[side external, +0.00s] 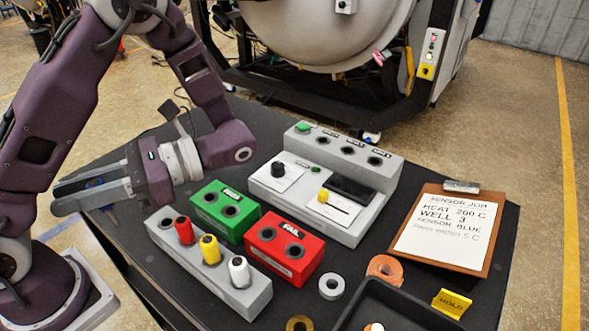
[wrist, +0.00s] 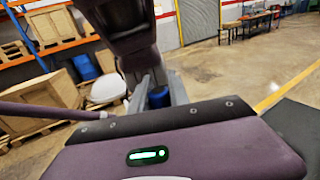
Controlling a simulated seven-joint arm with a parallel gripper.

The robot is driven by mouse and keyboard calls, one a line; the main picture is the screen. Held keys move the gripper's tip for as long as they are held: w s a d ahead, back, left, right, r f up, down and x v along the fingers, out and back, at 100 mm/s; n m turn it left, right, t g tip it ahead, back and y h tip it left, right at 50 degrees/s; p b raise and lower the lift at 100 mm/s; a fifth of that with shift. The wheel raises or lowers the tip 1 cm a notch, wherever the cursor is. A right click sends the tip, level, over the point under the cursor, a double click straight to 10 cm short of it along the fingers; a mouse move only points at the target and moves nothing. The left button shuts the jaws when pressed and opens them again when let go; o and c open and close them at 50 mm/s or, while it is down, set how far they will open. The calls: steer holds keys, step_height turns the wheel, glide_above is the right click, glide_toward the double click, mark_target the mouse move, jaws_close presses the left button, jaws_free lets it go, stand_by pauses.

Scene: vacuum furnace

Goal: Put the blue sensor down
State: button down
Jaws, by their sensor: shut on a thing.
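My gripper (side external: 62,197) is at the left of the side external view, its fingers pointing left, out past the table's left side. In the wrist view its fingers (wrist: 155,88) are shut on the blue sensor (wrist: 158,97), of which only a small blue part shows. In the side external view the fingers mostly hide the sensor. The grey rack (side external: 232,290) holds a red sensor (side external: 184,231), a yellow sensor (side external: 210,249) and a white sensor (side external: 239,272), all upright. The green block (side external: 225,210) and the red FAIL block (side external: 284,248) each have two empty holes.
A grey heater unit (side external: 325,185) with several dark wells along its top stands behind the blocks. A job board (side external: 445,235) reads well 3, sensor blue. A black tray (side external: 385,310), an orange tape roll (side external: 385,268), rings and a yellow HOLD sign (side external: 451,303) are at the front right.

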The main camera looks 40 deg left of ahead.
steer(key=w+a+m+t+y, duration=0.8)
steer(key=a+m+t+y, duration=0.2)
steer(key=t, duration=0.2)
steer(key=w+d+m+t, duration=0.1)
steer(key=w+m+t, duration=0.6)
steer(key=w+t, duration=0.35)
steer(key=w+d+m+t+h, duration=0.3)
steer(key=w+d+h, duration=0.1)
steer(key=w+d, duration=0.3)
steer(key=w+d+m+t+h, duration=0.4)
steer(key=w+d, duration=0.3)
steer(key=d, duration=0.2)
steer(key=w+d+m+t+h, duration=0.4)
steer(key=w+d+h, duration=0.1)
steer(key=w+d, duration=0.2)
steer(key=shift+d+f+t+h, duration=0.25)
steer(key=shift+d+h, duration=0.15)
steer(key=shift+d, duration=0.5)
steer(key=w+d+r+m+h, duration=0.3)
steer(key=w+d+r+h, duration=0.15)
steer(key=d, duration=0.45)
steer(key=shift+y, duration=0.35)
steer(key=f, duration=0.6)
steer(key=w+f, duration=0.1)
steer(key=f, duration=0.2)
steer(key=shift+d+f, duration=0.1)
steer(key=shift+d, duration=0.15)
